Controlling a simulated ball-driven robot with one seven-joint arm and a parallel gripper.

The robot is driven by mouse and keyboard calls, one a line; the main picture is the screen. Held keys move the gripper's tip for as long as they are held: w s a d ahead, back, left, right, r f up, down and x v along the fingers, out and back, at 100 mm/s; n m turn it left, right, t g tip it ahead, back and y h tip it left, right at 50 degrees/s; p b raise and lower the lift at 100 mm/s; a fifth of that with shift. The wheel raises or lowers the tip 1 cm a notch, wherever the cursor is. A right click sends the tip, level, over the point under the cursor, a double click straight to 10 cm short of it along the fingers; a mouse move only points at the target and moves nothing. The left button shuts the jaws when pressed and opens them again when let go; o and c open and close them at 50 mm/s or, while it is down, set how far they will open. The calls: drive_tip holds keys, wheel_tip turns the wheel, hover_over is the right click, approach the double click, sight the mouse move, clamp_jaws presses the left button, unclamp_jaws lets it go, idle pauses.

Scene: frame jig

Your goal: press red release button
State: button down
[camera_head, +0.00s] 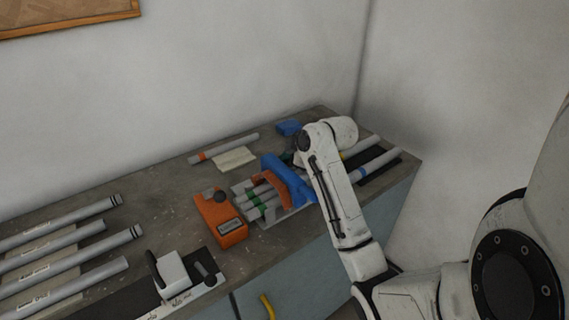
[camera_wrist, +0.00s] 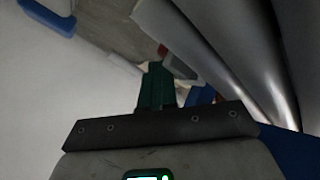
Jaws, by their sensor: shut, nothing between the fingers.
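My gripper (camera_wrist: 155,72) is shut and empty, its dark green fingers pointing away in the wrist view. In the head view it is mostly hidden behind my forearm and the blue clamp (camera_head: 283,178). The frame jig (camera_head: 287,218) holds several grey tubes (camera_head: 262,193) with green bands, beside an orange bracket. A small red spot (camera_wrist: 162,50) shows just past the fingertips in the wrist view; I cannot tell whether it is the release button or whether the fingers touch it. No red button is clear in the head view.
An orange block (camera_head: 220,219) with a dark knob stands left of the jig. Grey tubes (camera_wrist: 230,50) pass close to the right of my fingers. A blue block (camera_head: 289,127) lies at the back. More tubes (camera_head: 65,245) lie at the left.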

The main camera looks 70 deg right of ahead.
drive_tip(key=shift+r+p, duration=0.6)
drive_tip(key=shift+r, duration=0.2)
drive_tip(key=shift+r, duration=0.1)
wheel_tip(320, 180, up, 5)
drive_tip(key=p, duration=0.4)
idle(0.7)
